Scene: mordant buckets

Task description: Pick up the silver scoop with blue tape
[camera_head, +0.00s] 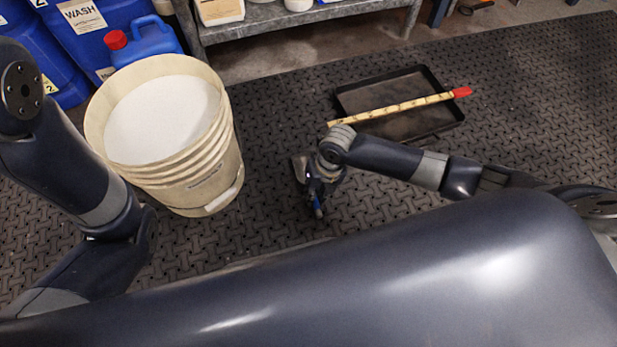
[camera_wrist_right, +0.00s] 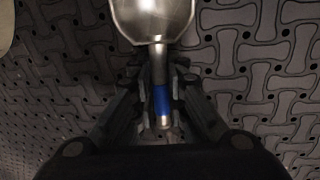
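The silver scoop (camera_wrist_right: 155,18) shows in the right wrist view, its metal bowl at the top and its dark handle running down with blue tape near the end. My right gripper (camera_wrist_right: 163,82) has its two fingers close on both sides of the handle and looks shut on it. In the head view my right gripper (camera_head: 320,181) points down at the middle of the floor. Part of the scoop's bowl (camera_head: 298,168) shows left of it, and the blue tape shows below it. I cannot tell whether the scoop touches the floor. My left gripper is out of view.
A cream bucket (camera_head: 227,165) of white powder stands left of my right gripper. A black tray (camera_head: 434,78) with a yellow stick (camera_head: 395,108) across it lies beyond. Blue jugs (camera_head: 90,25) and a metal shelf (camera_head: 290,21) stand at the back. The mat is clear at right.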

